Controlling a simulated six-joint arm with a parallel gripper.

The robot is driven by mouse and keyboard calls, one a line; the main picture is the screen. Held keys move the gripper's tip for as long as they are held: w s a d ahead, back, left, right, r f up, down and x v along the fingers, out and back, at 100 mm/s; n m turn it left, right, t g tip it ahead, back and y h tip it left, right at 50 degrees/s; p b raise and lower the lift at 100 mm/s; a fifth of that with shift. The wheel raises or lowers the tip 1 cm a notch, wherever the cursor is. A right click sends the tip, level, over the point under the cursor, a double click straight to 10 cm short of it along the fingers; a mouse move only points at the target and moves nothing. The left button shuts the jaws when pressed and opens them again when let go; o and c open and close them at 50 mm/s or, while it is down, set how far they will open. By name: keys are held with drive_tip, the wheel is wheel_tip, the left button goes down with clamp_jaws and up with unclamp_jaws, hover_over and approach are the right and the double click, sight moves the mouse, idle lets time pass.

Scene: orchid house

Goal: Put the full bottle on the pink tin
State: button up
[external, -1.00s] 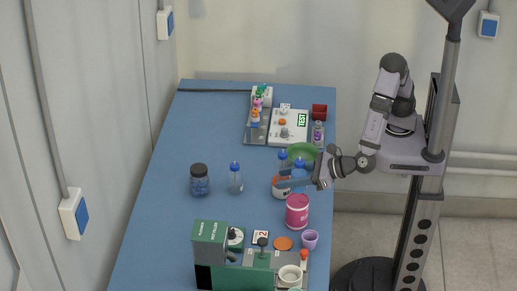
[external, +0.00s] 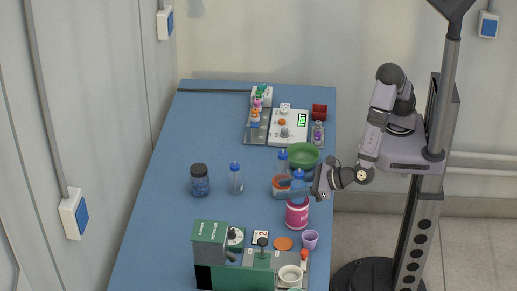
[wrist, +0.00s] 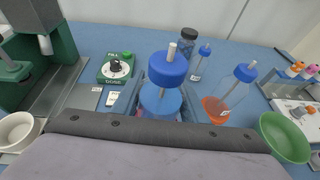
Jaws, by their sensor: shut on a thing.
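My gripper (external: 296,191) is shut on a blue-capped bottle (external: 298,176) with blue contents. The bottle is upright over the pink tin (external: 297,217), whose top is partly hidden by the gripper and bottle. I cannot tell whether the bottle's base touches the tin. In the wrist view, the held bottle (wrist: 165,101) stands between the fingers, its cap toward the camera, and hides nearly all of the tin.
A dark-lidded jar (external: 200,182) of blue contents stands at left. A green bowl (external: 303,155) lies just behind my gripper. A green machine (external: 210,245), an orange disc (external: 283,243) and a purple cup (external: 310,240) are in front. The table's left middle is clear.

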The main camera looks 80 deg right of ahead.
drive_tip(key=o, duration=1.1)
drive_tip(key=shift+r, duration=0.15)
drive_tip(key=b+v, duration=0.1)
drive_tip(key=v, duration=1.1)
drive_tip(key=shift+b, duration=0.3)
